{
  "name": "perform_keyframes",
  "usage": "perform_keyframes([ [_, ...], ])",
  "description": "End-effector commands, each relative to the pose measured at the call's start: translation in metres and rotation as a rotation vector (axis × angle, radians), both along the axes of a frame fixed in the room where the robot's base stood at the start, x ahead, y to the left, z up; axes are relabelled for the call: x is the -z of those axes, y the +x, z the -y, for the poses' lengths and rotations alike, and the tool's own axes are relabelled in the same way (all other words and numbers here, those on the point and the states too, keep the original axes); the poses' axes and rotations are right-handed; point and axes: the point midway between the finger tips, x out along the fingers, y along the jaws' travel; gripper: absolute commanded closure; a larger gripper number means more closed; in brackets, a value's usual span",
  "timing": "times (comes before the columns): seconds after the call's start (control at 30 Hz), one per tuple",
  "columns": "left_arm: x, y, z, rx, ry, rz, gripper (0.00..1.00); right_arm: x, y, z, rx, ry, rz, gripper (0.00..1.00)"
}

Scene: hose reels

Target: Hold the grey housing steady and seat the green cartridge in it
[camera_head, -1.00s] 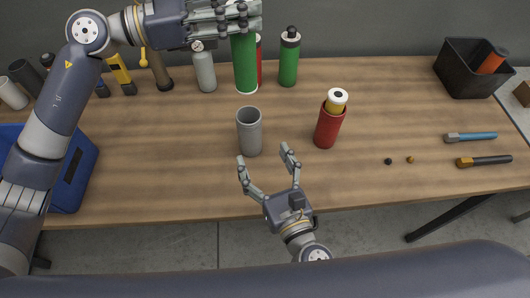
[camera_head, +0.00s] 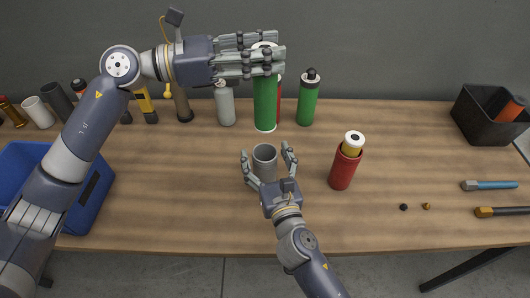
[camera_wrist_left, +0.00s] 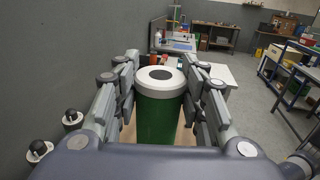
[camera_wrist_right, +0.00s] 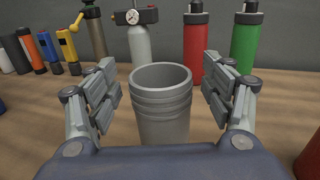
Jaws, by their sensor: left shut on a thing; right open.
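The green cartridge (camera_head: 265,103) has a white top and is upright in my left gripper (camera_head: 268,59), whose fingers are shut around its upper part. In the left wrist view the cartridge (camera_wrist_left: 158,118) stands between the two finger sets. It does not show in the right wrist view, so it hangs above that view. The grey housing (camera_head: 265,158) stands upright on the table, an open-topped, ribbed cylinder, empty as far as I see. My right gripper (camera_head: 268,151) is open, with fingers on both sides of the housing. In the right wrist view gaps show between the fingers and the housing (camera_wrist_right: 162,110).
A red housing (camera_head: 344,170) with a yellow, white-topped cartridge stands to the right. A grey bottle (camera_head: 225,104), a red bottle (camera_wrist_right: 195,45) and a green bottle (camera_head: 308,100) stand behind. A blue bin (camera_head: 88,200) is at left, a black bin (camera_head: 480,122) at right.

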Motion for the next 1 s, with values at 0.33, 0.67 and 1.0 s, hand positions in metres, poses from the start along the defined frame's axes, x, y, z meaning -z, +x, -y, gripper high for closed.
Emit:
perform_keyframes([
  [0.33,-0.001,0.000,0.000,0.000,-0.001,0.000,1.00,0.000,0.012,-0.003,0.001,0.002,-0.001,0.25],
  [0.67,-0.001,0.000,0.000,0.000,-0.001,0.000,1.00,0.000,0.012,-0.003,0.001,0.001,0.000,0.73],
  [1.0,0.019,0.000,-0.001,-0.033,0.002,-0.003,1.00,0.000,0.012,-0.003,0.001,0.001,0.000,0.79],
])
